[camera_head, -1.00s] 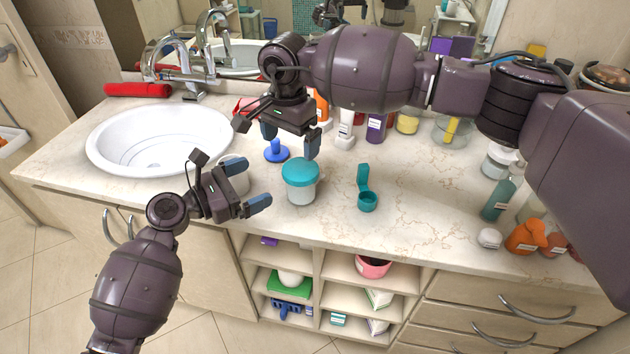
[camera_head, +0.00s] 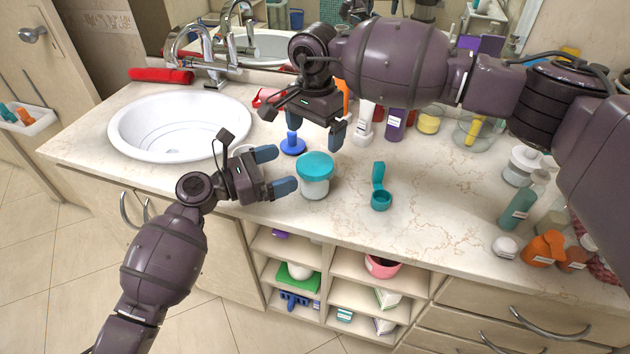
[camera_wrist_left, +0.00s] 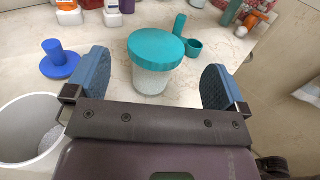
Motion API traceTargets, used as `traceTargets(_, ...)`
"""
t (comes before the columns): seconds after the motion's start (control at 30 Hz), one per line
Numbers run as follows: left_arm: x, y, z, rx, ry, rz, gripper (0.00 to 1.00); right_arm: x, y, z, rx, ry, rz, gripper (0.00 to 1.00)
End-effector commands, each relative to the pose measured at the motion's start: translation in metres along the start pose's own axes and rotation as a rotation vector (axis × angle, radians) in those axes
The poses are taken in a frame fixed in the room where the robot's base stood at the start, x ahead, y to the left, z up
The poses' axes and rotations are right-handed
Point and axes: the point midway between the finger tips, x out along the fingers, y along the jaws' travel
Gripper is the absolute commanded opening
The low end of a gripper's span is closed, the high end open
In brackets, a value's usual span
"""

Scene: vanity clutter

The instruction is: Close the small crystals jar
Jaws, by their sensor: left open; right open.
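A small translucent jar with pale contents (camera_head: 315,187) stands upright near the counter's front edge, and it also shows in the left wrist view (camera_wrist_left: 152,82). A teal lid (camera_head: 316,166) sits on its top; I cannot tell whether it is fastened. My left gripper (camera_head: 275,170) is open and empty, left of the jar, fingers pointing toward it. In the left wrist view the jar shows between the two fingers (camera_wrist_left: 155,82), beyond their tips. My right gripper (camera_head: 315,128) is open above the counter, behind and above the jar, with fingers pointing down.
A blue knobbed piece (camera_head: 293,146) stands behind the jar. A white open container (camera_wrist_left: 25,125) is left of my left gripper. A teal scoop (camera_head: 380,195) lies right of the jar. Bottles line the back; the sink (camera_head: 180,125) is left.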

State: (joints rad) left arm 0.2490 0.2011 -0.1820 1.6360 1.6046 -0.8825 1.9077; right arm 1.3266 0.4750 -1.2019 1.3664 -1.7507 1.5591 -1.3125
Motion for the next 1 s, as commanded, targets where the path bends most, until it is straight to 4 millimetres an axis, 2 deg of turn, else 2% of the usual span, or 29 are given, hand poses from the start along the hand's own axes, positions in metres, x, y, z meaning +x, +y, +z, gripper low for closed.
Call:
traceTargets(0.37, 0.001, 0.000, -0.060, -0.004, -0.001, 0.001, 1.00, 0.000, 0.000, 0.000, 0.000, 0.000, 0.000, 1.00)
traceTargets(0.5, 0.027, 0.000, -0.057, 0.000, -0.002, -0.001, 1.00, 0.000, 0.000, 0.000, 0.000, 0.000, 0.000, 1.00)
traceTargets(0.7, 0.055, 0.000, -0.057, 0.000, -0.001, 0.000, 1.00, 0.000, 0.000, 0.000, 0.000, 0.000, 0.000, 1.00)
traceTargets(1.0, 0.074, 0.000, -0.057, 0.000, 0.000, 0.001, 1.00, 0.000, 0.000, 0.000, 0.000, 0.000, 0.000, 1.00)
